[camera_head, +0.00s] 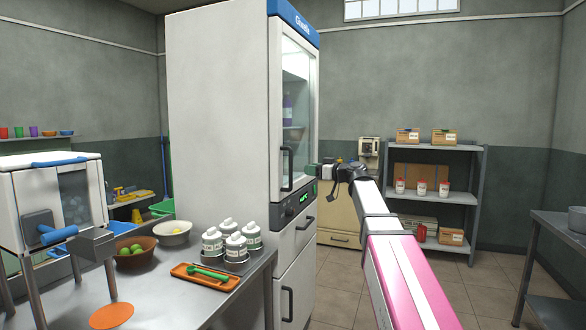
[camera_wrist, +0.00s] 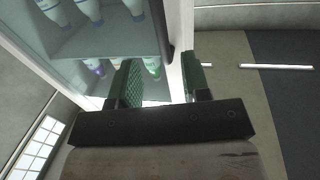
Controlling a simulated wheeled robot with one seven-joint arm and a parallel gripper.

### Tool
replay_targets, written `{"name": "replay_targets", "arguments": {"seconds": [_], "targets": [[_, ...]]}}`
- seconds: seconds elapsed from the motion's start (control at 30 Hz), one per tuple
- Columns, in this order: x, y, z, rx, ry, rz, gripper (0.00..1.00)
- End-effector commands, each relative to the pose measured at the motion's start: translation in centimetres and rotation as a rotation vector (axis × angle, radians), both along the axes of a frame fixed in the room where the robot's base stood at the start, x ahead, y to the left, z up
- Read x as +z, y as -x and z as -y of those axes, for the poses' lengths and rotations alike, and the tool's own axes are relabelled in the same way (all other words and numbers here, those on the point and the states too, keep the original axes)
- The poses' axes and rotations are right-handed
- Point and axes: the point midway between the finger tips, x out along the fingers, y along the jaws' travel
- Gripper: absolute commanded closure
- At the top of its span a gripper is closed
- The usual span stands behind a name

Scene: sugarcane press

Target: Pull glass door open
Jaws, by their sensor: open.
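The glass door (camera_head: 299,90) is on the front of a tall white fridge with a blue top band, at the middle of the head view. A dark vertical handle (camera_head: 287,169) sits on its near edge, low down. The door looks shut or nearly so; I cannot tell which. My gripper (camera_head: 326,171) is by the door's lower right side, apart from the handle in this view. In the wrist view my gripper (camera_wrist: 160,78) is open, its green pads apart. A white upright strip (camera_wrist: 180,62) and a dark bar (camera_wrist: 168,28) show beyond and between the fingers.
A metal table (camera_head: 190,305) with bowls, an orange tray and lidded canisters stands at the near left. A grey shelf (camera_head: 478,200) with boxes and bottles stands at the back right. Bottles (camera_wrist: 88,10) stand inside the fridge. The tiled floor (camera_head: 490,285) at right is clear.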

Motion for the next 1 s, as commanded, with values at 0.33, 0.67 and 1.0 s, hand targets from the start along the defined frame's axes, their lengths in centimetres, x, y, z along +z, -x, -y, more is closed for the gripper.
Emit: {"name": "replay_targets", "arguments": {"seconds": [0.33,0.67,1.0], "targets": [[-0.1,-3.2,-4.9,0.002,0.001,-0.004,0.57],[-0.1,-5.1,-8.4,0.001,0.002,-0.004,0.57],[-0.2,-5.3,-8.8,0.0,0.001,-0.004,0.57]]}}
